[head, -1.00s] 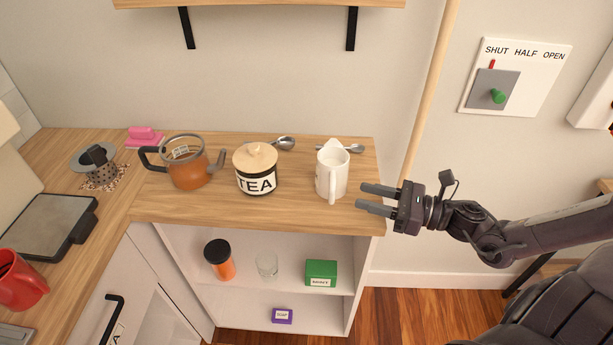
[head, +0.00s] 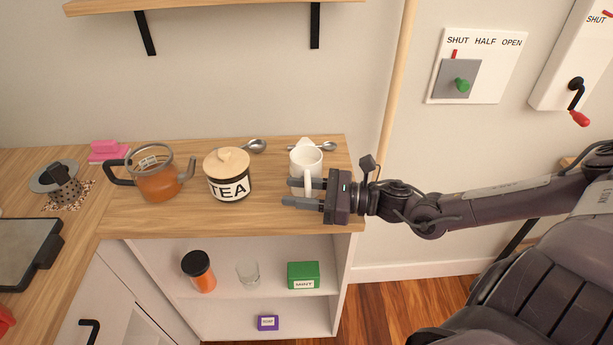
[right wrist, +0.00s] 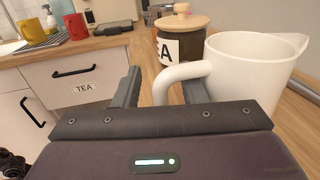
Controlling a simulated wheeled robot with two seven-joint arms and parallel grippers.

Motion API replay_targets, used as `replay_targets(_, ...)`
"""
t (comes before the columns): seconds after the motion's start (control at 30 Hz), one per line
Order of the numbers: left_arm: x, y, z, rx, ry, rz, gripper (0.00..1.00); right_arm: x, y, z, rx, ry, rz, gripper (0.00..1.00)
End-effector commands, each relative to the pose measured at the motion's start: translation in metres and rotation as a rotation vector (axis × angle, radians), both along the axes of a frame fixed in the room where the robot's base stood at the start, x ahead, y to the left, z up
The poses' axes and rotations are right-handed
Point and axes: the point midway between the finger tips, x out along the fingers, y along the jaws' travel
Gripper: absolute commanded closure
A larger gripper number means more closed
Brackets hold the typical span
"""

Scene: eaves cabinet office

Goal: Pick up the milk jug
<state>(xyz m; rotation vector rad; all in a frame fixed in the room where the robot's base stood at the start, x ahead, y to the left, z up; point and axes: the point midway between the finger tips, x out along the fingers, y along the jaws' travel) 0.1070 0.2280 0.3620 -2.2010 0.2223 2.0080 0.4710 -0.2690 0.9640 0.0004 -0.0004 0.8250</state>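The white milk jug (head: 304,162) stands upright on the wooden counter, spout toward the wall and handle toward the front. In the right wrist view the jug (right wrist: 246,70) fills the right side. My right gripper (head: 287,191) is open at the jug's front. In the right wrist view the jug's handle (right wrist: 170,75) shows between the two fingers of the gripper (right wrist: 160,80), and the right finger overlaps the handle loop. I cannot tell whether either finger touches it. My left gripper is not in view.
The TEA jar (head: 228,175) stands left of the jug, with an orange teapot (head: 157,185) farther left. Two spoons (head: 255,146) (head: 322,146) lie behind. A pale pole (head: 396,90) rises behind my right arm. Below, an open shelf holds a green box (head: 303,275).

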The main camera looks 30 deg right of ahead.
Motion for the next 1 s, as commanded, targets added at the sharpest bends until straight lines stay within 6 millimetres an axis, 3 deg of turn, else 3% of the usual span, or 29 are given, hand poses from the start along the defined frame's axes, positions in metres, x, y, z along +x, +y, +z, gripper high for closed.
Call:
replay_targets(0.1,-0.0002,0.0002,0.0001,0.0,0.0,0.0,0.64,-0.0001,-0.0001,0.0002,0.0,0.0,0.0,0.65)
replay_targets(0.37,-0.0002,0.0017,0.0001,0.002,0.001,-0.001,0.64,-0.0003,-0.0003,0.0,0.0,0.0,0.0,0.99)
replay_targets(1.0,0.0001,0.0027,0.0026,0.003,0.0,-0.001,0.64,0.0001,-0.0002,0.0097,-0.002,-0.005,0.002,1.0)
